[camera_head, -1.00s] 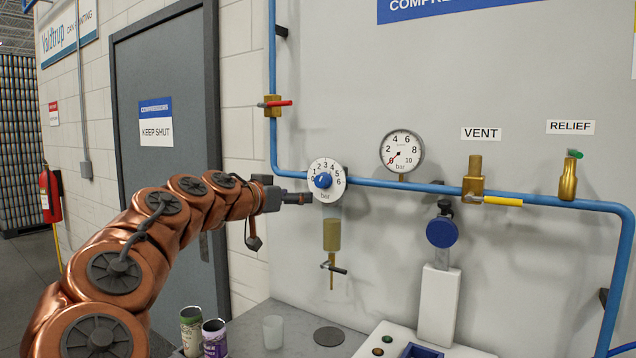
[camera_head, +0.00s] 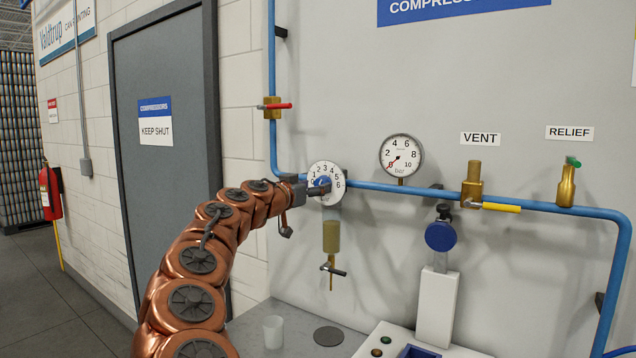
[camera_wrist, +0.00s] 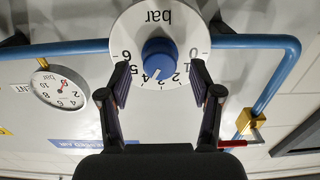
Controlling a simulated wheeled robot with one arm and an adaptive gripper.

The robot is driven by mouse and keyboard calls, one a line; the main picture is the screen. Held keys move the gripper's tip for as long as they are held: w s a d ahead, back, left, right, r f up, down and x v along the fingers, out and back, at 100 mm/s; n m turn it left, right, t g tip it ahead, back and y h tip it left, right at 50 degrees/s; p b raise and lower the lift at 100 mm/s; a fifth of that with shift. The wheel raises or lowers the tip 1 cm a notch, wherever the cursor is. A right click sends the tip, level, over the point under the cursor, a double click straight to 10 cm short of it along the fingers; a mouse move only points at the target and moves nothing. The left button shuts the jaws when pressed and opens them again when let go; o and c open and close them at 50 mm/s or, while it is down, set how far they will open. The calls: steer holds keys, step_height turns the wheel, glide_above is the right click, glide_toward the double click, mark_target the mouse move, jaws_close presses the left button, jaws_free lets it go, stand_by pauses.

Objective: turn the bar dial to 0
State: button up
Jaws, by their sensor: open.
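The bar dial (camera_head: 326,170) is a round white plate numbered 0 to 6, on the blue pipe. Its blue knob (camera_wrist: 159,58) fills the middle in the wrist view, which looks upside down. The knob's white mark seems to point near 3. My gripper (camera_head: 319,187) is at the dial's front and hides part of it. In the wrist view my gripper (camera_wrist: 160,76) is open, one finger on each side of the knob, with gaps between. The knob is not held.
A pressure gauge (camera_head: 402,156) is to the right, its red needle near 0. A red-handled valve (camera_head: 274,106) is above left. A brass drain fitting (camera_head: 331,238) hangs below the dial. A cup (camera_head: 273,332) stands on the bench. The vent valve (camera_head: 473,184) is further right.

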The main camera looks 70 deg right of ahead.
steer(key=shift+p+x, duration=0.3)
steer(key=shift+x, duration=0.8)
steer(key=shift+c, duration=0.2)
steer(key=c, duration=1.1)
steer(key=shift+f, duration=0.1)
steer(key=shift+w+f+b, duration=0.1)
steer(key=shift+f+b, duration=0.1)
steer(key=shift+b, duration=0.65)
